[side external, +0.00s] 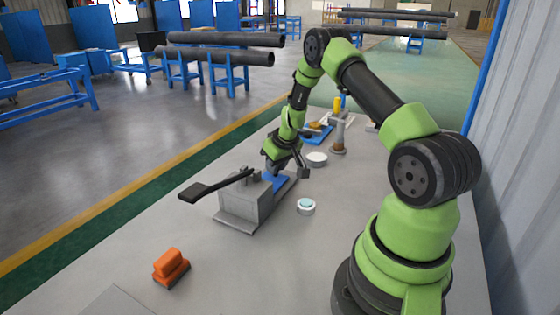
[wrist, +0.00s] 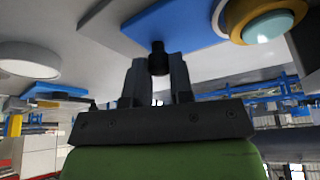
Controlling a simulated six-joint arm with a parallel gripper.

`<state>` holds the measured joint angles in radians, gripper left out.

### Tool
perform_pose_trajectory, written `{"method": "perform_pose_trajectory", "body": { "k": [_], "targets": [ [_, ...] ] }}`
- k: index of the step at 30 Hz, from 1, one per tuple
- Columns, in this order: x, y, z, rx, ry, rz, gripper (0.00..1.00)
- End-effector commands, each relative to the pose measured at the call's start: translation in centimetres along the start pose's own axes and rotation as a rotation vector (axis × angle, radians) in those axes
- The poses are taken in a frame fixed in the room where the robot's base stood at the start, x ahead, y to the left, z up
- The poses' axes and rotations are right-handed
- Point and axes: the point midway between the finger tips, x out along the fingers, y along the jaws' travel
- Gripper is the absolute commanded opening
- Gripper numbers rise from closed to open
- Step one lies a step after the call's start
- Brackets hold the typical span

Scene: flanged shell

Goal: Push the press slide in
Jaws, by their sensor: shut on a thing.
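The press (side external: 243,207) is a grey block on a grey base plate in the side view, with a long black lever (side external: 212,187) sticking out to the left. A blue slide (side external: 277,181) extends from the block toward my gripper (side external: 286,170); the slide also shows in the wrist view (wrist: 180,20). In the wrist view my gripper (wrist: 157,72) is shut on a small black knob (wrist: 158,50) at the near edge of the slide. In the side view my fingers and wrist hide the knob.
A round button with a teal top (side external: 306,205) stands close beside the press. A white disc (side external: 317,159), a grey stand (side external: 338,135) and a blue tray (side external: 316,133) are farther back. An orange block (side external: 171,264) lies in front, with clear table between it and the press.

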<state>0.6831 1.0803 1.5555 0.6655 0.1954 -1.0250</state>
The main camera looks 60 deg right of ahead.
Motion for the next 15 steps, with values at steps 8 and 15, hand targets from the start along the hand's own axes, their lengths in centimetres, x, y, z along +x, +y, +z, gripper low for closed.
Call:
{"method": "perform_pose_trajectory", "body": {
  "k": [8,15],
  "targets": [
    [-0.07,-0.18,-0.07,-0.002,0.003,0.001,0.00],
    [-0.06,-0.15,-0.03,-0.001,0.002,0.001,0.47]
  ]
}}
